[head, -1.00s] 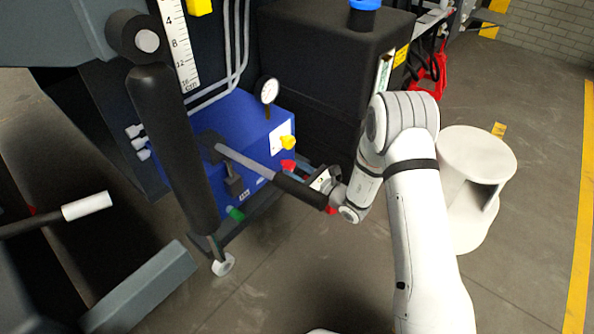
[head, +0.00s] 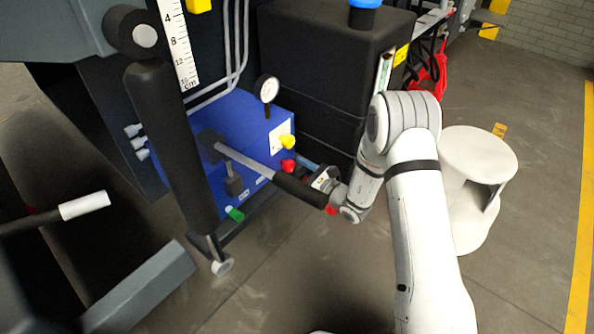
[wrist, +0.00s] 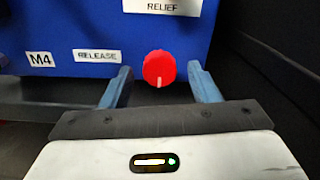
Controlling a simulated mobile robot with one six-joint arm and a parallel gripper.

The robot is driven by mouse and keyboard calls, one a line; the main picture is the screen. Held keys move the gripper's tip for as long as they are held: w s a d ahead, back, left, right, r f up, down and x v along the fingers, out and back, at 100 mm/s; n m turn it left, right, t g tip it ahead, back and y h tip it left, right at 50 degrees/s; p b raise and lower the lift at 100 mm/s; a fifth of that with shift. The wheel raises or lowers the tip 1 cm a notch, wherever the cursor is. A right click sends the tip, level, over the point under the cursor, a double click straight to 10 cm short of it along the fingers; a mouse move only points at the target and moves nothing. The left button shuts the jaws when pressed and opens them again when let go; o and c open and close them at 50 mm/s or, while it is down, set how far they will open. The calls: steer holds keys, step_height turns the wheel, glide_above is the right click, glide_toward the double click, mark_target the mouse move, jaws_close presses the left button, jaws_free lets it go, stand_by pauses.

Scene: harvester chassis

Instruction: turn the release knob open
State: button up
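The red release knob (head: 288,166) sits on the front of the blue hydraulic box (head: 222,120), below a yellow knob. In the wrist view the red knob (wrist: 159,69) has a pale mark at its lower edge. The RELEASE label (wrist: 97,56) is to its left. My gripper (wrist: 160,78) is open, with one blue finger on each side of the knob and a visible gap to each. I cannot tell how far the fingertips are from the panel in depth. In the head view the lever and my wrist hide most of the gripper.
A pump lever with a black grip (head: 300,190) crosses in front of my wrist. A yellow knob (head: 287,142), a green knob (head: 236,213) and a gauge (head: 266,89) are on the box. A black tank (head: 325,70) stands behind. A white stool (head: 478,155) is at the right.

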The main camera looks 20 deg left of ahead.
steer(key=shift+d, duration=0.1)
steer(key=p+v, duration=0.2)
steer(key=v, duration=0.5)
steer(key=shift+s+d, duration=0.15)
steer(key=shift+d, duration=0.1)
